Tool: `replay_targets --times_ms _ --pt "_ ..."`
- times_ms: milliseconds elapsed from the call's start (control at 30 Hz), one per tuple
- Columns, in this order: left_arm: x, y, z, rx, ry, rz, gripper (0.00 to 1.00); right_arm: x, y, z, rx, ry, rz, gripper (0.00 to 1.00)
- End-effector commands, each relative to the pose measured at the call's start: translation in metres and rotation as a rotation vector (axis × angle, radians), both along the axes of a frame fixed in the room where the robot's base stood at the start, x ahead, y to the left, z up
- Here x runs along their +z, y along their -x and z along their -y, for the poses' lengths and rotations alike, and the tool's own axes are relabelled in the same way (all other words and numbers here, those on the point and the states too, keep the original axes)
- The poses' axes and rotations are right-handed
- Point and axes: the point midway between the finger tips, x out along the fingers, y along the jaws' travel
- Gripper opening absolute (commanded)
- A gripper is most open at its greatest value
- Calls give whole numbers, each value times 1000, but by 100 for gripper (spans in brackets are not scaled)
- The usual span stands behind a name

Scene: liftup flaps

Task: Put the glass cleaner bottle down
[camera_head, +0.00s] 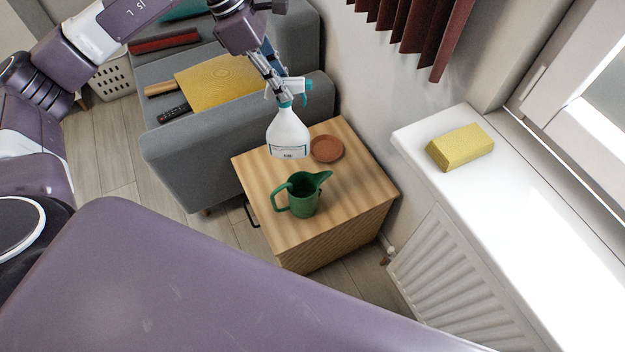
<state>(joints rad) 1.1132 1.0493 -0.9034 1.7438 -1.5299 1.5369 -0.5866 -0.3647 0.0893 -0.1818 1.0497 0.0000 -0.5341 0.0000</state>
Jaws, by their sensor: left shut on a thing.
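The glass cleaner bottle (288,134) is white with a teal collar and trigger, and it hangs upright in the middle of the head view. My left gripper (280,88) comes from above and is shut on the bottle near its spray head. The bottle shows over the left back part of a small wooden cabinet (352,203). Whether its base touches the cabinet top I cannot tell. My right gripper is not in view.
A green watering can (304,196) and a terracotta saucer (327,149) are on the cabinet. A grey sofa (207,165) stands behind left. A white windowsill (480,200) with a yellow sponge (460,147) is at right. Bare cabinet top shows right of the can.

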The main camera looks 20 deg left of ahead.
Motion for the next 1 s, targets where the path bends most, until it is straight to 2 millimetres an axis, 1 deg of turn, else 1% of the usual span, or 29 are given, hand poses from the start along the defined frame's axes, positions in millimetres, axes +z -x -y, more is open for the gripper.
replay_targets --times_ms 33,300,667,1000 --pt "-7 -5 -3 75 2 6 0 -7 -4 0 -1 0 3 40" --pt "-20 -27 -26 499 3 6 0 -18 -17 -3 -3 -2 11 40" --pt "-37 -53 -57 1070 6 5 0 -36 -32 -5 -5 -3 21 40" --pt "-52 -73 -92 1681 8 1 0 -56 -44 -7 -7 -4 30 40"
